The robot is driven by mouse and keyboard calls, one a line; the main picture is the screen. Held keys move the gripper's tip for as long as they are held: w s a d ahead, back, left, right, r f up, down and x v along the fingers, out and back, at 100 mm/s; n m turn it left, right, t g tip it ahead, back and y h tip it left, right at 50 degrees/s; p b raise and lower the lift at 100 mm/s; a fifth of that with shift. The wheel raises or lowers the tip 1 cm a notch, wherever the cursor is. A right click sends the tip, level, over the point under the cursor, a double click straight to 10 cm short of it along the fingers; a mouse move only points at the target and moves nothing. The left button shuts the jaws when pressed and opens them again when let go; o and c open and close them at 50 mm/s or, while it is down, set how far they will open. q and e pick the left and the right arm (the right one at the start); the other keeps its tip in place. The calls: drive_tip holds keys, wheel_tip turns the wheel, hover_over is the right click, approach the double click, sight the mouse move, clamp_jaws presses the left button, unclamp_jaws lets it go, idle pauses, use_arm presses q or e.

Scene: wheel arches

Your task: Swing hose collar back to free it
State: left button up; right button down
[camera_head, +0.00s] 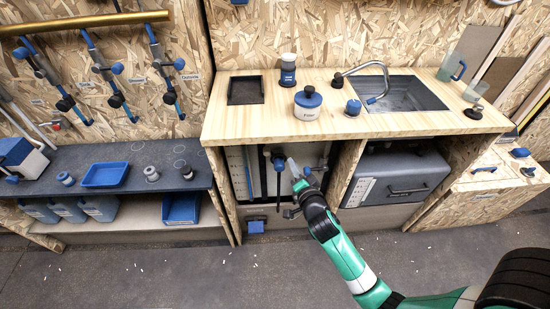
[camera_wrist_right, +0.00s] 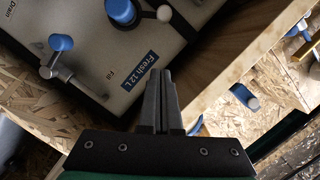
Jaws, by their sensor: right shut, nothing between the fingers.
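My right gripper (camera_head: 292,166) reaches into the open bay under the counter. Its two fingers (camera_wrist_right: 160,85) are together and empty in the right wrist view. They point at a pale panel (camera_wrist_right: 95,62) labelled Fill, Drain and Fresh 12 L. A blue-capped round fitting (camera_wrist_right: 122,12) with a pale ball-ended lever is on the panel, beyond the fingertips and apart from them. A metal fitting with a blue handle (camera_wrist_right: 60,43) is at left. In the head view, a blue-topped dark fitting (camera_head: 279,163) stands left of the gripper. I cannot tell which part is the hose collar. My left gripper is out of view.
The wooden counter (camera_head: 240,122) overhangs the bay. A wooden upright (camera_head: 345,172) stands right of it, then a grey case (camera_head: 402,178). On top are a white blue-lidded jar (camera_head: 308,104) and a sink (camera_head: 405,96). The floor in front is mostly clear.

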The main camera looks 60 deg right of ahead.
drive_tip(key=b+x, duration=0.2)
drive_tip(key=x, duration=0.7)
drive_tip(key=shift+d+f, duration=0.15)
drive_tip(key=w+f+b, duration=0.1)
drive_tip(key=w+a+f+b, duration=0.1)
drive_tip(key=shift+w+f+b, duration=0.1)
drive_tip(key=shift+w+b, duration=0.25)
drive_tip(key=shift+w, duration=0.05)
drive_tip(key=shift+w+a, duration=0.2)
drive_tip(key=shift+a, duration=0.05)
